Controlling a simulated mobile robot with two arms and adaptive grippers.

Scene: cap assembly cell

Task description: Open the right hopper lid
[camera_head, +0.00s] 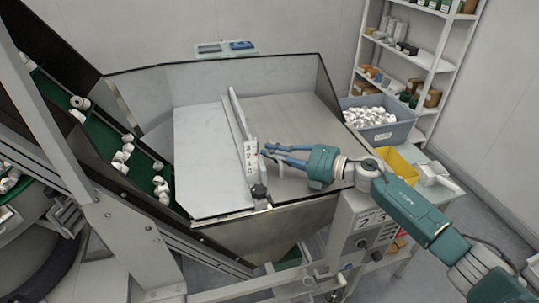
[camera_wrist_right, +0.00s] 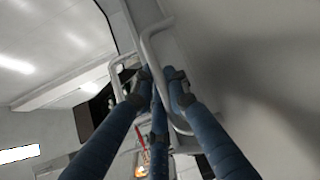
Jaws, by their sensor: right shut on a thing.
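The right hopper lid (camera_head: 285,115) is a flat grey panel on the right half of the hopper and looks down. The lighter left lid panel (camera_head: 207,160) lies beside it, with a raised pale bar (camera_head: 238,120) between them. My right gripper (camera_head: 264,152) reaches in from the right, low over the right lid, its blue fingers at the middle bar. In the right wrist view the fingers are closed around a bent metal handle (camera_wrist_right: 150,38). Its exact join to the lid is hidden. My left gripper is not in view.
The dark-edged hopper rim (camera_head: 215,65) stands up at the back. A green conveyor (camera_head: 105,140) with white caps runs on the left. A grey bin of white caps (camera_head: 378,117) and a yellow bin (camera_head: 398,163) stand on the right, near my right arm.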

